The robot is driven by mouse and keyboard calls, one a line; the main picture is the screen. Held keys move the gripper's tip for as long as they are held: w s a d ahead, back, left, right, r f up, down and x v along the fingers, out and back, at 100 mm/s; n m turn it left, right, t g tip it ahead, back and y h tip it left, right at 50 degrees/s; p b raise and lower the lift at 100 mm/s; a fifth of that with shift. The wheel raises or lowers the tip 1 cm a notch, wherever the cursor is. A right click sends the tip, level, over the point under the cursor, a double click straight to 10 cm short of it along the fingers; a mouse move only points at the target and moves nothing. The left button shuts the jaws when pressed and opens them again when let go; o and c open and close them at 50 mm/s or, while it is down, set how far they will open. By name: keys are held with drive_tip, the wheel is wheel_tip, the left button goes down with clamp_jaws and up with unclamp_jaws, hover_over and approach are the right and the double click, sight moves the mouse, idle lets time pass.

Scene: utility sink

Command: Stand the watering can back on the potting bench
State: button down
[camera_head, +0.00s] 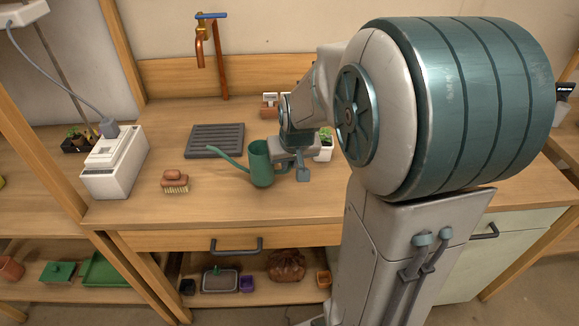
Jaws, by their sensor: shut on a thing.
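The green watering can (261,167) is upright at the middle of the wooden potting bench (222,213), its long spout pointing left. From this view its base looks to be on or just above the bench top; I cannot tell whether it touches. My gripper (298,172) is at the can's right side, shut on it, probably at the handle. The handle and the exact grip are mostly hidden by my gripper.
A dark slatted mat (215,140) lies behind the can. A brush (175,182) and a white box with a cord (114,163) stand to the left. A small potted plant (325,146) is close behind my gripper. A copper tap (221,60) rises at the back.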

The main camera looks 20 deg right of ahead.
drive_tip(key=shift+f, duration=1.1)
drive_tip(key=shift+f, duration=0.1)
drive_tip(key=c, duration=1.5)
unclamp_jaws()
drive_tip(key=shift+o, duration=0.2)
drive_tip(key=shift+r, duration=0.35)
drive_tip(key=v, duration=1.1)
drive_tip(key=s+a+f+g, duration=0.1)
drive_tip(key=s+a+f, duration=0.1)
drive_tip(key=s, duration=0.4)
drive_tip(key=s+a+f+n+g, duration=0.1)
drive_tip(key=s+a, duration=0.3)
drive_tip(key=s, duration=0.3)
drive_tip(key=shift+s+f+p, duration=0.15)
drive_tip(key=shift+f+p, duration=0.2)
